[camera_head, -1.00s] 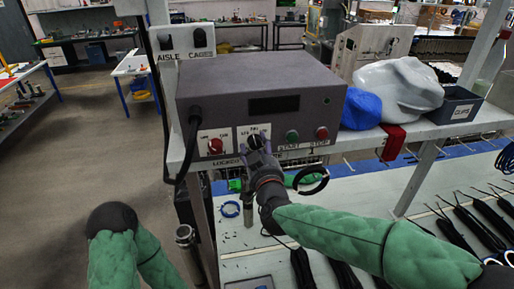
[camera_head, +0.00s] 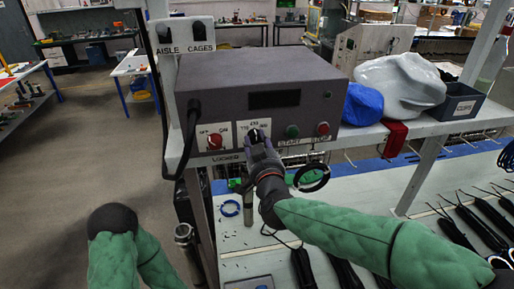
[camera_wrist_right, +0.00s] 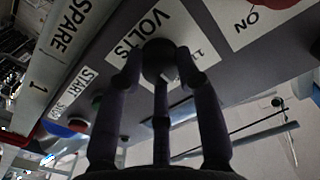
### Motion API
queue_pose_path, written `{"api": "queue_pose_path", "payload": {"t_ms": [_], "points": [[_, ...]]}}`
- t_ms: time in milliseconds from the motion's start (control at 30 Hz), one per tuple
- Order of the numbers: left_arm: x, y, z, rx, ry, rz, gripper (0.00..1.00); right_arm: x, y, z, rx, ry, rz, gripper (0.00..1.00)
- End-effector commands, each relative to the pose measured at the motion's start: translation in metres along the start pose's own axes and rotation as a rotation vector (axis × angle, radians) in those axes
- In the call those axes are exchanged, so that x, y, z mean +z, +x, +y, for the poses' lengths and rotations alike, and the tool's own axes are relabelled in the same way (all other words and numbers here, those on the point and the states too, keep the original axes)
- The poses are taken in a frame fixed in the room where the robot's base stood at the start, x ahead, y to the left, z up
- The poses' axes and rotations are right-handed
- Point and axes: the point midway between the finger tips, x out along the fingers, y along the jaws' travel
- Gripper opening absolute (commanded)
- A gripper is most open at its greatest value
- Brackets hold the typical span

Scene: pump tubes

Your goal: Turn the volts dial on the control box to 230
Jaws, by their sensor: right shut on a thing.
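The grey control box (camera_head: 258,78) stands on the shelf with its front panel facing me. The black volts dial (camera_head: 255,136) sits on a white plate on that panel, between a red knob and the green button. My right gripper (camera_head: 260,150) reaches up to it from below and is shut on the dial. In the right wrist view the fingers (camera_wrist_right: 160,72) close around the round dial (camera_wrist_right: 159,58), beside the printed word VOLTS. The dial's pointer and much of its scale are hidden, so I cannot tell its setting. My left gripper is out of view.
The red knob (camera_head: 214,142) is close on the left. The green start button (camera_head: 292,131) and red stop button (camera_head: 323,128) are on the right. A black cable (camera_head: 188,150) hangs at the box's left side. A blue bag (camera_head: 361,106) lies right of the box.

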Motion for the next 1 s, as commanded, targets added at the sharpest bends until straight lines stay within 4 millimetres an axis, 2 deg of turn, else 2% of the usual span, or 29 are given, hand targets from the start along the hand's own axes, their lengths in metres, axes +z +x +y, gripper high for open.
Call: {"api": "queue_pose_path", "payload": {"t_ms": [33, 300, 333, 400, 767, 867, 1000], "points": [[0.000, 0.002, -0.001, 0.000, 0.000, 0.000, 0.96, 0.006, 0.000, 0.000, 0.000, 0.010, -0.010, 0.02], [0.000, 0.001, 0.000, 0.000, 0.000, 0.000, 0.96, 0.006, 0.000, 0.000, -0.001, 0.014, -0.013, 0.02], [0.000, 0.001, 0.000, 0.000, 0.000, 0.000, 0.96, 0.006, 0.000, 0.000, -0.001, 0.014, -0.014, 0.40], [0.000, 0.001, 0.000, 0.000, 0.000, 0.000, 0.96, 0.006, 0.000, -0.001, -0.001, 0.014, -0.014, 0.58], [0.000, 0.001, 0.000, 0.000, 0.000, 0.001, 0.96, 0.003, -0.001, 0.000, -0.001, 0.014, -0.007, 0.58], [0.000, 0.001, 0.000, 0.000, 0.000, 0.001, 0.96, 0.002, -0.007, -0.001, -0.001, 0.014, -0.006, 0.58], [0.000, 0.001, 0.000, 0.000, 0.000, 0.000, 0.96, 0.002, -0.027, -0.001, -0.003, 0.013, -0.006, 0.58]]}}
